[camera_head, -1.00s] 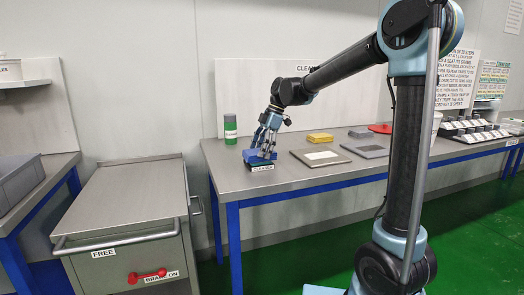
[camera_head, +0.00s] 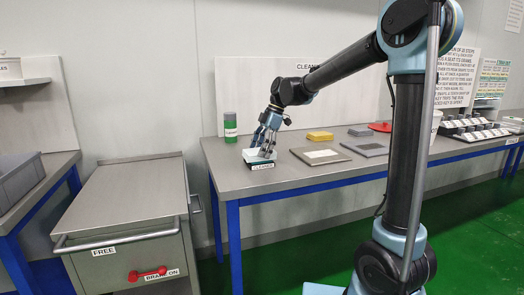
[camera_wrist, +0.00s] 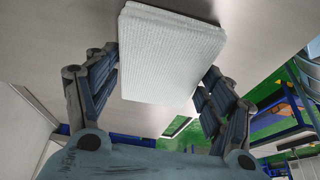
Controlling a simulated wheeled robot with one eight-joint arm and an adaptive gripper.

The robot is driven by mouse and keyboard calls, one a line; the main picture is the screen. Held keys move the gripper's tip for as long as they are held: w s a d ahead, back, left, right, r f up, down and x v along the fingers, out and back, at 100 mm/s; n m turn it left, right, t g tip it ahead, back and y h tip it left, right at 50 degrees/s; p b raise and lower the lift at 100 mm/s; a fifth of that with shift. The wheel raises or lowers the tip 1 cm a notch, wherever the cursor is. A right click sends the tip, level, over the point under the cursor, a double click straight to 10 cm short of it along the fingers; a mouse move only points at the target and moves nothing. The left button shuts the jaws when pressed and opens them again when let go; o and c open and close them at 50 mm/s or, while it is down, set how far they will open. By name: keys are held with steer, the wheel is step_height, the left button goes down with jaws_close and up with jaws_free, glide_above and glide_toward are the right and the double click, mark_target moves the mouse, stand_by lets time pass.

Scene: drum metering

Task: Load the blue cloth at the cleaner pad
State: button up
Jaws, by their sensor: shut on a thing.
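My gripper (camera_head: 266,148) reaches down at the left end of the bench. It is shut on a folded cloth (camera_wrist: 172,55), which looks white and ribbed in the wrist view, between the two fingers. In the head view the cloth (camera_head: 256,157) also looks white; no blue cloth shows now. Under it is the dark cleaner pad (camera_head: 250,165) with a CLEANER label on its front. The cloth appears to lie on the pad, but the contact is partly hidden by the fingers.
A green bottle (camera_head: 230,128) stands behind the gripper to the left. To the right are a grey plate (camera_head: 338,158), a yellow block (camera_head: 320,136) and a grey tray (camera_head: 372,153). A grey cart (camera_head: 125,205) stands left of the bench, with a gap between.

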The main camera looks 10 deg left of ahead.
stand_by(0.6)
steer(key=shift+r, duration=3.45)
